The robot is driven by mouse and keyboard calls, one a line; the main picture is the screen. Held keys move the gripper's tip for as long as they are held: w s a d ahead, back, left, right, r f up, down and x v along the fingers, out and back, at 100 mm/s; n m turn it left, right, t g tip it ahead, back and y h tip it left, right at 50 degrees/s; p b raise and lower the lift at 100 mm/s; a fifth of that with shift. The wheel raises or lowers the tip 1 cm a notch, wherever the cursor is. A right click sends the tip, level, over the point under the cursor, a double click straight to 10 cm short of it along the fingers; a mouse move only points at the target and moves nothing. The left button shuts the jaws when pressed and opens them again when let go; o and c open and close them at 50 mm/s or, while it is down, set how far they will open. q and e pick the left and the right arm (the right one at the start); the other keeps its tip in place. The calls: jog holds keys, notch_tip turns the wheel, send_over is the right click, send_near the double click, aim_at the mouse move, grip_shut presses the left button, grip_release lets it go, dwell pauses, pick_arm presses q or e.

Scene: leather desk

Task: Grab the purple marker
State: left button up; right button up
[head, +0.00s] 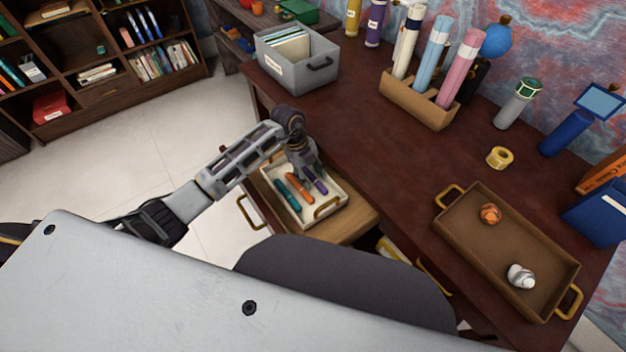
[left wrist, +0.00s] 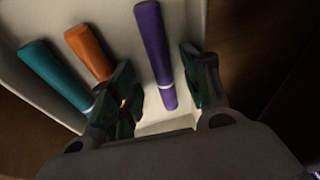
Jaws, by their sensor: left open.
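The purple marker (head: 316,184) lies in a cream tray (head: 329,209) inside the open desk drawer (head: 350,222). In the left wrist view the purple marker (left wrist: 153,50) reaches down between the two fingers of my left gripper (left wrist: 160,95), nearer the right finger. My left gripper (head: 307,176) is open, low over the tray, and partly hides the marker's far end in the head view. An orange marker (head: 297,188) and a teal marker (head: 287,194) lie to its left in the tray. The left finger is near the orange marker (left wrist: 90,52). My right gripper is not in view.
A brown tray (head: 470,215) holding an orange object and a white object stands on the desk at the right. A grey file box (head: 299,60), a holder (head: 410,97) with rolled tubes and a yellow tape roll (head: 500,157) stand behind. The desktop's middle is clear.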

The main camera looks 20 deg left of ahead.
pick_arm(q)
jog(key=shift+s+d+f, duration=0.1)
jog(key=shift+f, duration=0.15)
jog(key=shift+c, duration=0.6)
jog(key=c, duration=0.9)
